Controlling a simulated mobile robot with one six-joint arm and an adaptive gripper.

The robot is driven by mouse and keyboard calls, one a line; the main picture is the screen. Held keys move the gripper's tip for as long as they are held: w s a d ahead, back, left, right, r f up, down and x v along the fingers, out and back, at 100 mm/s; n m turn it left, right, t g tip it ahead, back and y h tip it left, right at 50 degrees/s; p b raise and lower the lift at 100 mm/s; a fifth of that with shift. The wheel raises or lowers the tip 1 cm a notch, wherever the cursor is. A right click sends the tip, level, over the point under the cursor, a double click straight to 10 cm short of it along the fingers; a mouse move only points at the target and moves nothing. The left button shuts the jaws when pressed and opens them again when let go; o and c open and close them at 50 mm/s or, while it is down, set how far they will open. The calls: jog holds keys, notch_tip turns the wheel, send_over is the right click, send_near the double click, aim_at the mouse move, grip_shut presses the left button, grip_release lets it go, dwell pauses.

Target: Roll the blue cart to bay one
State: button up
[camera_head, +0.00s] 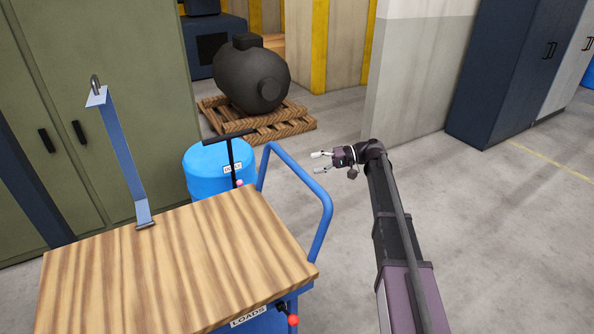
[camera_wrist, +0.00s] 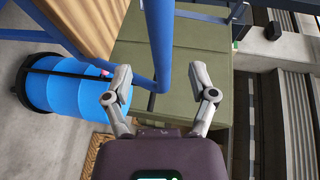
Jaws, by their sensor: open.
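The blue cart (camera_head: 180,262) has a wooden top, a "LOADS" label on its near side and a looped blue push handle (camera_head: 300,169) at its right end. My gripper (camera_head: 314,162) is open and empty, just beyond the handle's upper bar in the head view. In the wrist view the blue handle tube (camera_wrist: 159,45) shows between the two open fingertips (camera_wrist: 160,82), with neither finger closed on it. The exact gap in depth is hard to tell. I see no marking that I can read as bay one.
A blue drum (camera_head: 205,170) stands behind the cart. A dark tank (camera_head: 250,80) rests on a wooden pallet (camera_head: 285,124). Green cabinets (camera_head: 120,60) stand at left and a dark cabinet (camera_head: 505,75) at right. The floor (camera_head: 500,240) at right is clear.

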aim_at(296, 168)
jog(key=shift+b+x, duration=0.55)
jog(key=shift+x, duration=2.9)
jog(key=shift+d, duration=0.1)
grip_shut()
